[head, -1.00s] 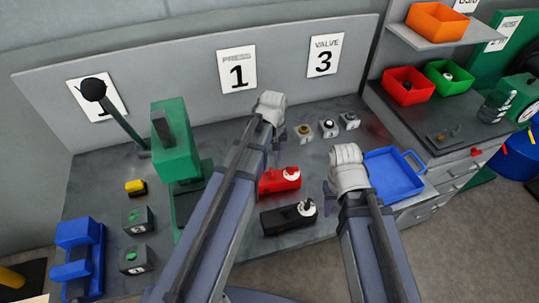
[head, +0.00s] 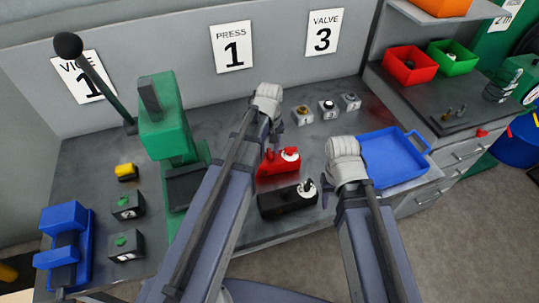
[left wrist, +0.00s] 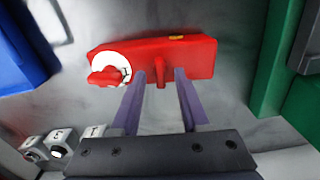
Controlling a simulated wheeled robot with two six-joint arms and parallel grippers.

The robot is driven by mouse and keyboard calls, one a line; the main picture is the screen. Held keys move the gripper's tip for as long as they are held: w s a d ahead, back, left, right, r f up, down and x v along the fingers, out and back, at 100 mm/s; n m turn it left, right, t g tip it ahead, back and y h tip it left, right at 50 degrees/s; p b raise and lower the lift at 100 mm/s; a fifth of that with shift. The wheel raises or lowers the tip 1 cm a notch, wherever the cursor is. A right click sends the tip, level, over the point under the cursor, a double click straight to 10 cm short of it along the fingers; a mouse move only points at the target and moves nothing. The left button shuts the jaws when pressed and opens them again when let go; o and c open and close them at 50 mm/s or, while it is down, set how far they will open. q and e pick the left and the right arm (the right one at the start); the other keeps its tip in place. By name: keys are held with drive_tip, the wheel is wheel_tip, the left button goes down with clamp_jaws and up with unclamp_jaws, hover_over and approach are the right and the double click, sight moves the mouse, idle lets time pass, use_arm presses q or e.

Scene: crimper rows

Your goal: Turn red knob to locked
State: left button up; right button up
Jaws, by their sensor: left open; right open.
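The red valve unit (left wrist: 190,58) lies on the bench. Its red knob (left wrist: 108,75) sits on a white dial at the left end in the left wrist view. In the head view the red knob (head: 290,153) is at the unit's right end. My left gripper (left wrist: 161,82) is open, its fingertips at the unit's edge either side of a short red post (left wrist: 160,70), beside the knob. Contact cannot be told. In the head view my left gripper (head: 273,132) is partly hidden by its arm. My right gripper (head: 326,185) is open and empty, right of the black unit.
A similar black unit (head: 287,203) lies in front of the red one. A green press (head: 165,125) stands left, a blue tray (head: 420,177) right. Several small button boxes (head: 328,110) sit behind. The sign VALVE 3 (head: 325,33) hangs on the back panel.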

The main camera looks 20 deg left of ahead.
use_arm(q)
drive_tip(key=shift+f, duration=0.35)
clamp_jaws()
idle(0.4)
